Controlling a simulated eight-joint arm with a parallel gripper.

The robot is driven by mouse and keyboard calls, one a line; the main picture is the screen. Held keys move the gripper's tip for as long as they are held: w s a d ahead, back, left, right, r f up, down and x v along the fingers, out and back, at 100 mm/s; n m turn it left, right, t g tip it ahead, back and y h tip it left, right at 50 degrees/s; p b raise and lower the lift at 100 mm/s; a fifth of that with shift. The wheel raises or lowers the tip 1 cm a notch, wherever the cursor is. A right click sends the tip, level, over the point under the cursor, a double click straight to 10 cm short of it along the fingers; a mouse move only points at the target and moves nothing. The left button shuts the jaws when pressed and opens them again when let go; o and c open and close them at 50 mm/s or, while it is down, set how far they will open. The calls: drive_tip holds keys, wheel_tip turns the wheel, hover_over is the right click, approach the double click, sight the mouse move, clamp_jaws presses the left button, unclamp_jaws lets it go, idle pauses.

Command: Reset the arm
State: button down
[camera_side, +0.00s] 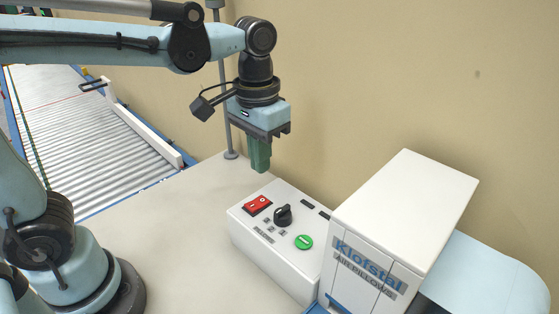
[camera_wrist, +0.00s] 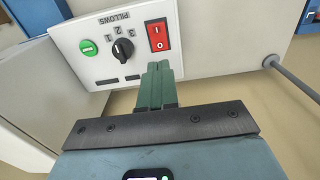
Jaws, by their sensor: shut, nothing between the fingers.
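My gripper (camera_side: 259,168) hangs pointing down above the worktop, just behind the control box in the side view. Its green fingers are closed together with nothing between them. In the wrist view the closed fingers (camera_wrist: 158,72) point toward the control box panel (camera_wrist: 98,58), near its red switch (camera_wrist: 158,36). The fingertips appear apart from the panel, though the exact gap is hard to judge.
The control box (camera_side: 250,222) carries a red switch (camera_side: 258,205), a black knob (camera_side: 283,215) and a green button (camera_side: 303,242). A white air pillow machine (camera_side: 410,205) stands at right. A thin pole (camera_side: 228,130) rises behind my gripper. A roller conveyor (camera_side: 90,130) lies at left.

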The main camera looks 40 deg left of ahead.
drive_tip(key=s+a+f+t, duration=0.3)
drive_tip(key=a+t, duration=0.4)
drive_tip(key=shift+a+f, duration=0.25)
drive_tip(key=shift+f, duration=0.05)
drive_tip(key=shift+s, duration=0.1)
idle(0.6)
